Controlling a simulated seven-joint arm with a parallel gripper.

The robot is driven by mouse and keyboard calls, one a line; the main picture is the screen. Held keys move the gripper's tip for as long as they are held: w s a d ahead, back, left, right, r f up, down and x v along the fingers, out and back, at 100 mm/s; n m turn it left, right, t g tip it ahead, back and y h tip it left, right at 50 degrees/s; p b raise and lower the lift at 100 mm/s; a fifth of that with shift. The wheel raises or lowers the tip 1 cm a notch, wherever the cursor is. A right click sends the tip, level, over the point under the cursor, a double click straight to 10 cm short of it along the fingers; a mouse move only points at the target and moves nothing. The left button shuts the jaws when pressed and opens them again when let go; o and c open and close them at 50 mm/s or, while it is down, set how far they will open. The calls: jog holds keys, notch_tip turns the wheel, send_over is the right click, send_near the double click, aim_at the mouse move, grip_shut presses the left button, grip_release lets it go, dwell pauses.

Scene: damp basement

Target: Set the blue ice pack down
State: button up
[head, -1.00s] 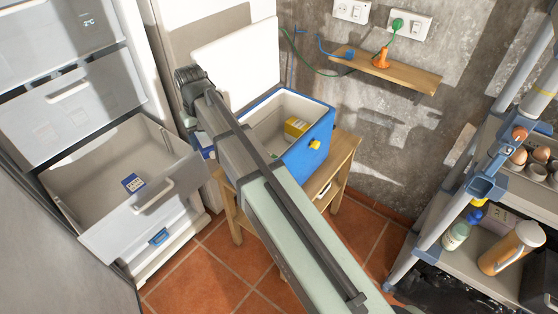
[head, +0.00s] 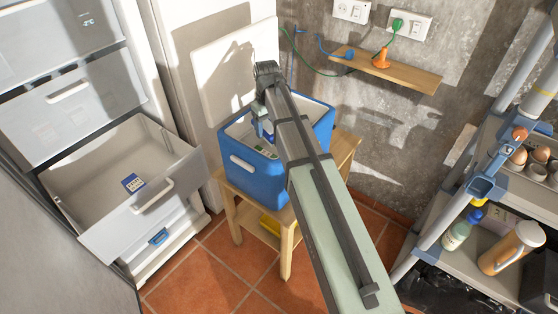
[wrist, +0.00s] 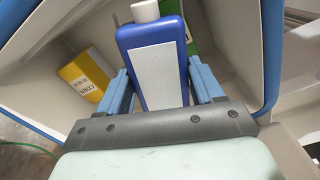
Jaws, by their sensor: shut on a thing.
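My gripper (head: 262,112) is over the open blue cool box (head: 258,178). It is shut on the blue ice pack (wrist: 150,42), a flat blue bottle shape with a white label and white cap, seen between the fingers in the wrist view. The pack's lower part shows small and partly hidden by my arm in the head view. In the wrist view it hangs within the box's opening; whether it touches the floor of the box, I cannot tell. A yellow carton (wrist: 86,74) and a green item (wrist: 200,34) lie inside the box.
The box stands on a wooden stand (head: 287,240) with a yellow item below. Its white lid (head: 215,75) is open behind. An open freezer drawer (head: 90,190) at left holds a small blue-and-white item (head: 133,183). A shelf rack (head: 500,215) stands at right.

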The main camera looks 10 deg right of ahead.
jog(key=w+d+f+n, duration=0.3)
jog(key=w+d+f, duration=0.3)
jog(key=w+f, duration=0.15)
jog(key=shift+n, duration=0.3)
jog(key=shift+s+d+f, duration=0.1)
jog(key=shift+s+f, duration=0.05)
jog(key=shift+f, duration=2.6)
jog(key=shift+s+d+f, duration=0.1)
jog(key=shift+s+f, duration=0.05)
jog(key=shift+f, duration=2.55)
jog(key=shift+f, duration=0.15)
jog(key=o, duration=1.2)
notch_tip(320, 180, up, 12)
jog(key=shift+r, duration=0.2)
